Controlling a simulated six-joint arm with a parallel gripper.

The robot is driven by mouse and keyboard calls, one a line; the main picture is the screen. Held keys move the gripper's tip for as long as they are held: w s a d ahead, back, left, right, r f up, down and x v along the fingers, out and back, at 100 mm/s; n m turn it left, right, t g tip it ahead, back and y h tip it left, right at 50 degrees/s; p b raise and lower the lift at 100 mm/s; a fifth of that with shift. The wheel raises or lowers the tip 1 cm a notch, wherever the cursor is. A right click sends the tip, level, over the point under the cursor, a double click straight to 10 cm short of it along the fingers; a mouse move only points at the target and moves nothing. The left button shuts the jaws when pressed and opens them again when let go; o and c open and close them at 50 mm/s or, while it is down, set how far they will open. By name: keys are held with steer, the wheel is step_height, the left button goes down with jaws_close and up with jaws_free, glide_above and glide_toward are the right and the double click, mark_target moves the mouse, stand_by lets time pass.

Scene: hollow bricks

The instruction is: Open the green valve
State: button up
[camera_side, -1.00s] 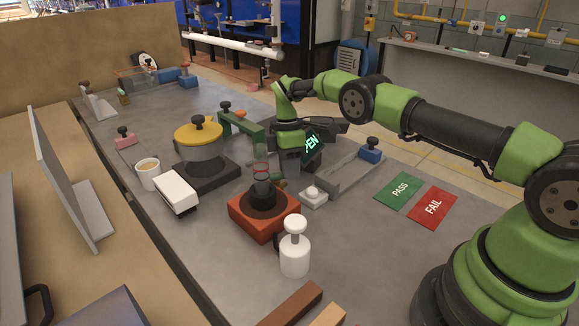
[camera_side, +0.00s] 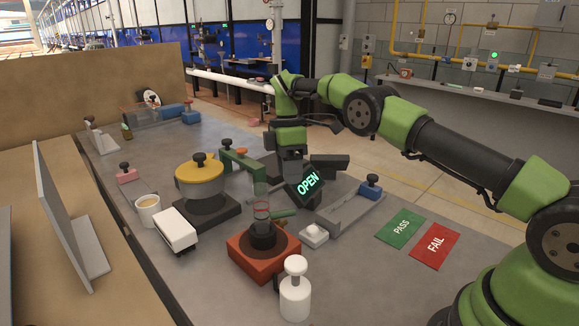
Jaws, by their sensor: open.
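A green bar with a black knob (camera_side: 242,160) stands behind the yellow-lidded pot. A small dull-green handle-like piece (camera_side: 284,216) shows beside the glass tube on the red block. I cannot tell for certain which of these is the green valve. My gripper (camera_side: 297,178) hangs pointing down behind the red block and right of the green bar, open and apparently empty. Its fingertips are partly hidden behind a dark tilted display reading "OPEN" (camera_side: 308,184). I cannot tell whether it touches anything.
A red block (camera_side: 264,258) with a glass tube stands in front, near a white bottle (camera_side: 295,292). A yellow-lidded pot (camera_side: 200,181), a mug (camera_side: 148,211) and a white box (camera_side: 175,230) are left. PASS (camera_side: 401,229) and FAIL (camera_side: 435,244) mats lie right.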

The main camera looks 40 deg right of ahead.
steer(key=shift+r, duration=0.5)
